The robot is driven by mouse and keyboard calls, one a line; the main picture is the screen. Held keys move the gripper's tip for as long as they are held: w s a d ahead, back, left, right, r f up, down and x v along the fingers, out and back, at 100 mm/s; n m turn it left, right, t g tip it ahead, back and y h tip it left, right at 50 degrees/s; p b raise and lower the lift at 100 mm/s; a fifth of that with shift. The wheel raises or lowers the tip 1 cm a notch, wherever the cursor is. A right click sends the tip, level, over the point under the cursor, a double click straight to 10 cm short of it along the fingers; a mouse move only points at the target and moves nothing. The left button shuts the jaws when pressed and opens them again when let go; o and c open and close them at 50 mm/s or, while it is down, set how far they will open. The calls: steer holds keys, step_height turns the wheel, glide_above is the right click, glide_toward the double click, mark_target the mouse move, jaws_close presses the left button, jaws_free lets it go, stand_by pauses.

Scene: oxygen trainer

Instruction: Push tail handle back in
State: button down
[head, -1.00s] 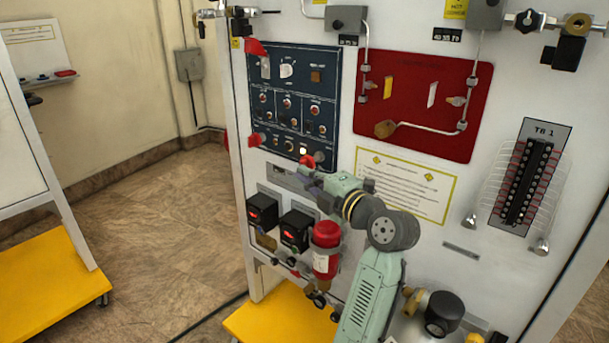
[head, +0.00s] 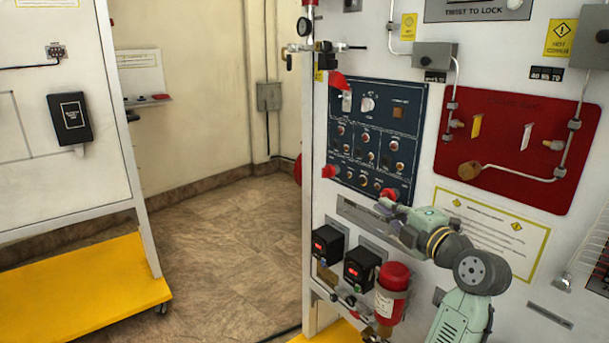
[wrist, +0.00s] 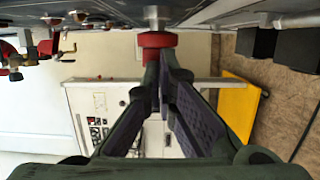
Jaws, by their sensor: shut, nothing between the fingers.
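A round red handle (head: 389,194) stands at the lower right corner of the dark blue control panel (head: 415,110). I take it for the tail handle, though no label is readable. In the wrist view the red handle (wrist: 157,42) sits on a silver shaft (wrist: 153,15) that shows between it and the panel face. My gripper (head: 382,208) is at this handle. In the wrist view my gripper (wrist: 160,62) has its fingertips together, right at the handle's outer face; I cannot tell whether they touch. Two other red handles (head: 337,79) (head: 328,171) are on the panel's left edge.
Black boxes with red displays (head: 328,244) and a red cylinder (head: 391,290) stick out below my gripper. A red board with pipes (head: 515,150) is to the right. Open floor (head: 230,230) lies left of the trainer, before another stand with a yellow base (head: 80,280).

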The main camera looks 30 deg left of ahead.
steer(key=s+a, duration=0.1)
steer(key=s, duration=0.6)
steer(key=b+v, duration=0.2)
steer(key=v, duration=0.6)
steer(key=s+a+r+m+t+y, duration=0.2)
steer(key=s+a+r+m+y, duration=0.3)
steer(key=a+r, duration=0.65)
steer(key=s+a+r+m+y, duration=0.1)
steer(key=s+a+r+y, duration=0.1)
steer(key=s, duration=0.3)
steer(key=s+a+r+g+y+b, duration=0.1)
steer(key=s+a+r+y, duration=0.1)
steer(key=s, duration=0.2)
steer(key=s+a+r+m+g+y, duration=0.1)
steer(key=s+a+r+y, duration=0.1)
steer(key=s, duration=0.3)
steer(key=shift+s+a+r+m, duration=0.3)
steer(key=shift+s+a+r, duration=0.05)
steer(key=shift+a+r, duration=0.1)
